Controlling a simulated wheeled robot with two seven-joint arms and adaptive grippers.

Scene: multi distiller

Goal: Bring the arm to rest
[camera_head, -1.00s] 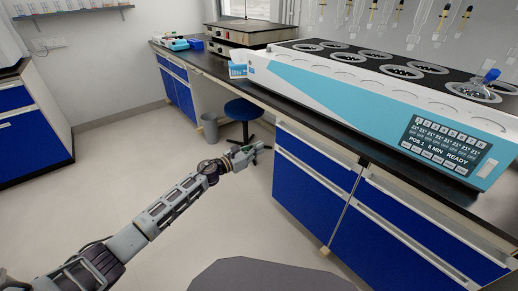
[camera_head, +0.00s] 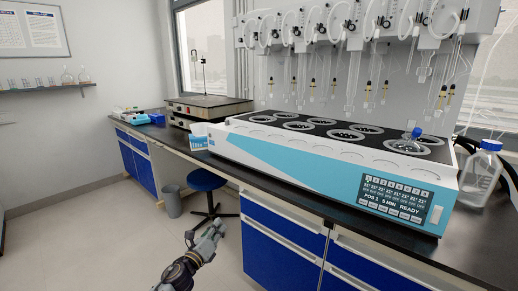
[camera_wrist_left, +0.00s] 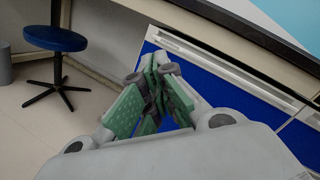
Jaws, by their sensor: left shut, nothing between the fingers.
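My left gripper (camera_head: 214,232) is low in the head view, in front of the blue bench cabinets and below the bench top. In the left wrist view its green-padded fingers (camera_wrist_left: 155,75) are closed together, with nothing between them. A blue cabinet drawer front (camera_wrist_left: 215,85) lies behind the fingers there. My right gripper is in neither view.
The black bench top (camera_head: 335,205) carries the white and blue distiller (camera_head: 320,165), a flask (camera_head: 411,140) in one of its wells, and a blue-capped bottle (camera_head: 482,175). A blue stool (camera_head: 206,180) and a grey bin (camera_head: 171,200) stand left on open floor.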

